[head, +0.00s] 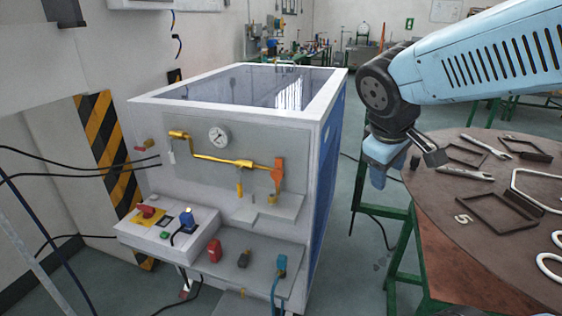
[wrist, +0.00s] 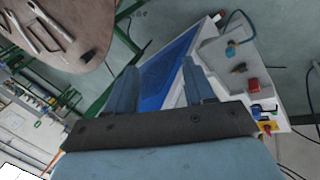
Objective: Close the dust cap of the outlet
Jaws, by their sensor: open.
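The white gas generator (head: 235,170) stands left of centre in the head view. Its front panel carries a brass pipe (head: 215,157) with an orange valve handle (head: 278,172). A lower ledge holds a red fitting (head: 214,250), a dark fitting (head: 244,259) and a blue fitting with a hose (head: 281,265). The red (wrist: 253,85), dark (wrist: 239,67) and blue (wrist: 231,49) fittings also show in the wrist view. I cannot tell which part is the outlet's dust cap. My gripper (head: 405,160) is open and empty, right of the generator and apart from it; both fingers show in the wrist view (wrist: 160,68).
A round brown table (head: 480,235) with tools stands close on the right, beneath my arm. A control box (head: 168,230) with a red knob sits at the generator's lower left. Cables hang at the far left. Floor shows between generator and table.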

